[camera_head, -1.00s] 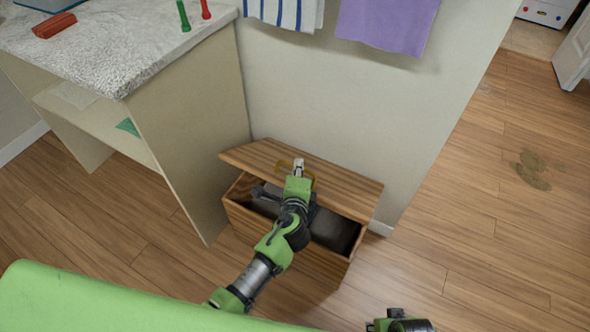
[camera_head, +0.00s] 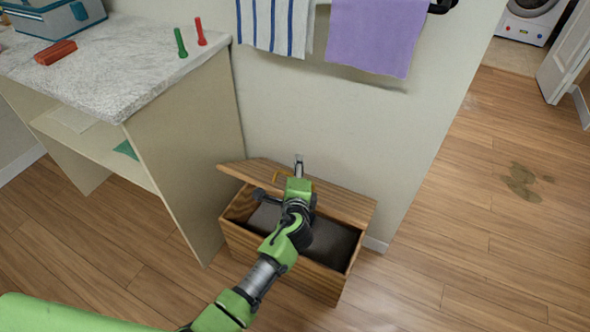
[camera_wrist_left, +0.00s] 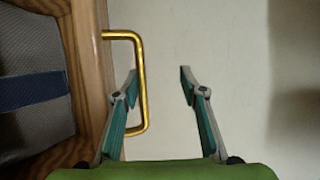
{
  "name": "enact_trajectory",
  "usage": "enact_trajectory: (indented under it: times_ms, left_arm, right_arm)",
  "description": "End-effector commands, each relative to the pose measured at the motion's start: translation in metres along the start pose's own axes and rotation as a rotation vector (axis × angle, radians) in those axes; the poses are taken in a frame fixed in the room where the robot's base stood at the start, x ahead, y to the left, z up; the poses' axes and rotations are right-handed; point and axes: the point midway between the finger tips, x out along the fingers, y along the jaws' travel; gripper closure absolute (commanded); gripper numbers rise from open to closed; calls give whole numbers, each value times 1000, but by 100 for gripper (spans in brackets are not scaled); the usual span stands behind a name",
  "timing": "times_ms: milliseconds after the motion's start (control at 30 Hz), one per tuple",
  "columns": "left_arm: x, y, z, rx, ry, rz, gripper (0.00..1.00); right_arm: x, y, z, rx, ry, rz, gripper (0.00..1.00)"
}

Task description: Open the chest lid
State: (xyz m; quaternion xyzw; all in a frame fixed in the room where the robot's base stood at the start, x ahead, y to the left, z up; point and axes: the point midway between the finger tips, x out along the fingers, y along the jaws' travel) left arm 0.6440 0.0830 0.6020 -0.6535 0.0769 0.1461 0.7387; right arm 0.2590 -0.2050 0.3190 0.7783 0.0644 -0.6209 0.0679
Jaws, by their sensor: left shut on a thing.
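The wooden chest (camera_head: 315,283) stands on the floor against the wall. Its lid (camera_head: 345,204) is raised and tilted, with the dark interior showing below it. My left gripper (camera_head: 299,164) is at the lid's upper edge, its forearm crossing in front of the chest. In the left wrist view the brass handle (camera_wrist_left: 142,85) is on the lid's wooden edge (camera_wrist_left: 88,45). My right gripper is out of view.
A counter (camera_head: 110,65) with a side panel stands left of the chest, holding a blue box (camera_head: 55,18) and small red and green items. A striped towel (camera_head: 275,25) and a purple towel (camera_head: 375,35) hang above the chest.

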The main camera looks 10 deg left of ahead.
Motion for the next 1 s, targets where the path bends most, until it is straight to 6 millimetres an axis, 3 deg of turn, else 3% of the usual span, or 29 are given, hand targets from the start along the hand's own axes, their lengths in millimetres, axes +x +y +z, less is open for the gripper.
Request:
enact_trajectory:
  times_ms: [33,567,600,633,700,733,833,1000]
  left_arm:
    - [8,-14,1,7,13,-39,100]
    - [8,-14,3,11,10,-38,100]
    - [8,-14,3,11,10,-38,65]
    - [8,-14,3,11,10,-38,73]
    - [8,-13,3,12,11,-37,62]
    - [8,-13,2,12,11,-37,62]
    - [8,-12,2,12,13,-35,72]
    - [7,-12,0,12,15,-34,75]
  right_arm:
    - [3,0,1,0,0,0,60]
    - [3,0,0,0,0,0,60]
    - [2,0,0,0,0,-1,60]
    - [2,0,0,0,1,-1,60]
    - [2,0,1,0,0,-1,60]
    - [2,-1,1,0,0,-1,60]
    - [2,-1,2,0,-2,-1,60]
    - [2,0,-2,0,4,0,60]
